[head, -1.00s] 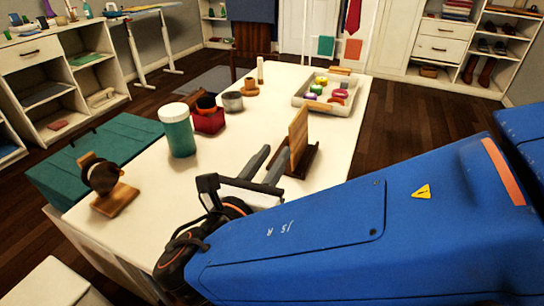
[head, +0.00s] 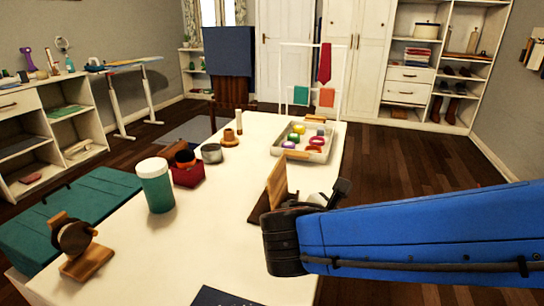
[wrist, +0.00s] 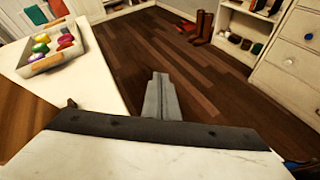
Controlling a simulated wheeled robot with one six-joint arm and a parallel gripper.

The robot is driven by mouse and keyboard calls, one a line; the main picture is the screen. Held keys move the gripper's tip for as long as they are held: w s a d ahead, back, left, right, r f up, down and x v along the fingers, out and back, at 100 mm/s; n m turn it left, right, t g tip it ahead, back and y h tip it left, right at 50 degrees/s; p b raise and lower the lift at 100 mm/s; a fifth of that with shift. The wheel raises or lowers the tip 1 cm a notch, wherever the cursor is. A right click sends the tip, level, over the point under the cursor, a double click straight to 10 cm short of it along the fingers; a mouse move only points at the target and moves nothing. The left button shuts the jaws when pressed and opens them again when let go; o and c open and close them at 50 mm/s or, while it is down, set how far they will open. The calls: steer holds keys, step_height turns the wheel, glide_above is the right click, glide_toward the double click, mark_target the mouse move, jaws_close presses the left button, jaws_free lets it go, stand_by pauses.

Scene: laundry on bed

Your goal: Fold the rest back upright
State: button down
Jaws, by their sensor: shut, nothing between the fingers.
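The rest is a wooden board (head: 277,186) standing steeply, slightly leaning, on a dark brown base (head: 257,208) near the right edge of the white table. My gripper (head: 340,190) is shut and empty, just right of the board, near the table's right edge. My wrist hides the lower right of the rest. In the wrist view the closed fingers (wrist: 160,98) point out over the floor beyond the table edge. A brown wooden surface (wrist: 18,118) at the left edge there is probably the board, close to the gripper.
A tray of colored items (head: 305,145) stands behind the rest. A teal jar (head: 156,186), a red box (head: 187,172), a grey tin (head: 212,153) and a wooden stand (head: 78,245) line the left of the white table (head: 218,225). Its middle is clear. Open floor (head: 400,160) lies right.

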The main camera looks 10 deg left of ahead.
steer(key=s+d+f+m+g+y, duration=0.1)
steer(key=s+d+f+m+g, duration=0.15)
steer(key=d+m, duration=0.35)
steer(key=s+d+f+m+g+y, duration=0.1)
steer(key=s+d+f+m+g, duration=0.15)
steer(key=d+m, duration=0.4)
steer(key=s+d+f+m+g+y, duration=0.1)
steer(key=s+d+f+m+g, duration=0.2)
steer(key=d, duration=0.5)
steer(key=w+a+r+m+y, duration=0.3)
steer(key=r, duration=0.3)
steer(key=w+a+r+m+y, duration=0.2)
steer(key=a+r+m, duration=0.1)
steer(key=r, duration=0.2)
steer(key=w+a+r+n+g+y, duration=0.1)
steer(key=w+a+r+n, duration=0.4)
steer(key=a, duration=0.6)
steer(key=w+a+r+n+g+y, duration=0.1)
steer(key=w+a+r+n, duration=0.1)
steer(key=w+a+r, duration=0.7)
steer(key=s+a+n+g, duration=0.15)
steer(key=a+n, duration=0.35)
steer(key=a, duration=1.3)
step_height(320, 180, down, 9)
steer(key=d, duration=0.1)
steer(key=shift+s+d, duration=0.35)
steer(key=shift+s, duration=0.1)
